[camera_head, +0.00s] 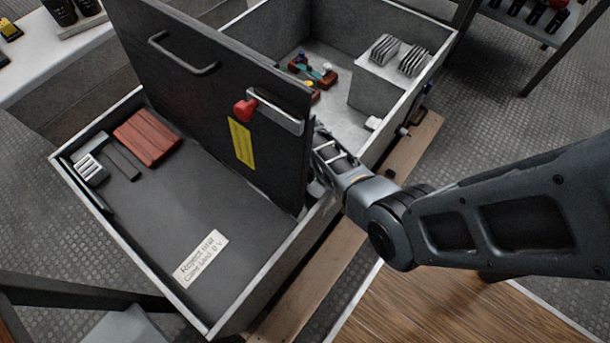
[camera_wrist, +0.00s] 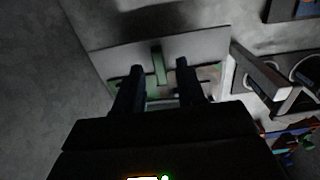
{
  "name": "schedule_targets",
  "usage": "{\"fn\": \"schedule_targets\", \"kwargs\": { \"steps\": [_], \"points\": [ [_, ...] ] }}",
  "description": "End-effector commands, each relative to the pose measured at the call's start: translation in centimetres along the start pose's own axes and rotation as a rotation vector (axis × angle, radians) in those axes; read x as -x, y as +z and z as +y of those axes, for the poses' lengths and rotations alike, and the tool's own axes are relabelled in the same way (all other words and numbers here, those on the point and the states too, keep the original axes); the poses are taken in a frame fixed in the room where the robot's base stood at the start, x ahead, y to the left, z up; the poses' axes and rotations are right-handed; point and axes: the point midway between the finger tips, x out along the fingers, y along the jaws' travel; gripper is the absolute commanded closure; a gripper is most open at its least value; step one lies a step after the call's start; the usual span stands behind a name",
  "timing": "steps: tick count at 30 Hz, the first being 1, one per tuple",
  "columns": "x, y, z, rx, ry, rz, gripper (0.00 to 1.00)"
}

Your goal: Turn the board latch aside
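In the wrist view a small green upright bar (camera_wrist: 159,66), which looks like the board latch, stands in front of a pale grey plate (camera_wrist: 206,46). My gripper (camera_wrist: 157,72) is open, with one dark finger on each side of the bar in the picture. I cannot tell whether the bar lies between the fingers or just beyond them, and no contact shows. Green board-like patches show low behind the fingers. In the head view my gripper (camera_head: 332,158) reaches into the grey box (camera_head: 322,42) beside the dark upright panel, which hides the fingertips and the latch.
The dark panel (camera_head: 200,88) has a bar handle, a red knob (camera_head: 245,109) and a yellow label (camera_head: 241,143). A front tray (camera_head: 150,215) holds a reddish-brown block (camera_head: 148,137). A grey block with finned parts (camera_head: 396,68) stands inside the box.

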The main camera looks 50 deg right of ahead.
Motion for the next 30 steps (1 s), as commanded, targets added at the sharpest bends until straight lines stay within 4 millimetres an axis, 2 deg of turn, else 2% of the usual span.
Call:
{"fn": "schedule_targets", "kwargs": {
  "steps": [3, 12, 24, 30],
  "points": [
    [-0.91, 0.0, 0.03, 0.0, 0.001, 0.0, 0.61],
    [-0.98, -0.02, 0.05, 0.0, 0.001, 0.0, 0.61],
    [-0.98, -0.02, 0.06, 0.0, 0.001, 0.0, 0.99],
    [-0.98, -0.02, 0.08, 0.0, 0.001, 0.0, 1.0]
  ]
}}
